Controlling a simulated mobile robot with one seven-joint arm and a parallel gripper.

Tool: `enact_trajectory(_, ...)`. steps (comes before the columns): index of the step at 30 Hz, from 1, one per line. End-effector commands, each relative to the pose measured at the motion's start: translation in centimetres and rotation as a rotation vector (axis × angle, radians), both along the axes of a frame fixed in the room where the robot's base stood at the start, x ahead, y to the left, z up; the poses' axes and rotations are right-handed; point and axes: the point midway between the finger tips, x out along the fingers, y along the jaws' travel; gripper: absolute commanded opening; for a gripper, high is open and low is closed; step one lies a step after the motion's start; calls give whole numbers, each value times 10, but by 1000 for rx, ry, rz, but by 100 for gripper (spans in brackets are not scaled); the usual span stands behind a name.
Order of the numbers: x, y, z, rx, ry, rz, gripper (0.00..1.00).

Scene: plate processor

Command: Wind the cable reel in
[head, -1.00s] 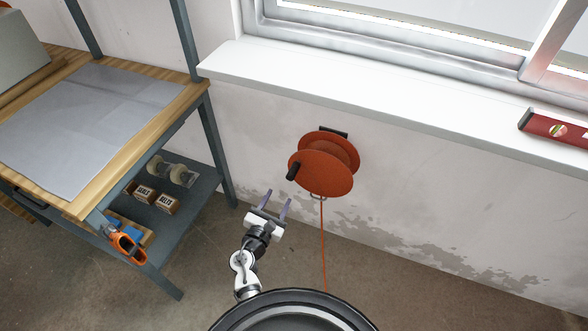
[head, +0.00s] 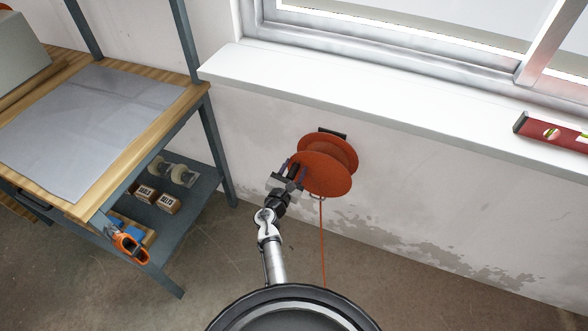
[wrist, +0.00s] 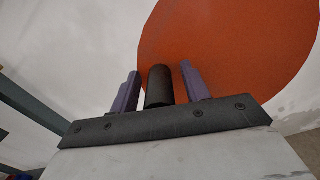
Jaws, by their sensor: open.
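The orange cable reel (head: 328,172) is mounted on the wall below the window sill, and its disc fills the upper right of the wrist view (wrist: 235,45). An orange cable (head: 322,240) hangs straight down from it. My gripper (head: 288,166) is at the left side of the reel's front disc. In the wrist view the black crank handle (wrist: 159,86) stands between my two purple fingers (wrist: 161,90), with gaps visible on both sides. The fingers are open. In the head view my gripper mostly hides the handle.
A workbench (head: 150,130) with a grey mat (head: 85,125) and a lower shelf with small boxes (head: 158,198) stands at the left. The white window sill (head: 370,100) juts out above the reel, with a red level (head: 550,131) on it. The floor (head: 400,285) at right is clear.

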Motion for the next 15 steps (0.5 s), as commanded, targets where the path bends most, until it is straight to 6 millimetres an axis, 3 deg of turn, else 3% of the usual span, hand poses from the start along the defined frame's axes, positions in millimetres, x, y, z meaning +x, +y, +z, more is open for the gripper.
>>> enact_trajectory(6, 0, 0, 0, 0, 0, 0, 46)
enact_trajectory(15, 0, 0, 0, 0, 0, 0, 7)
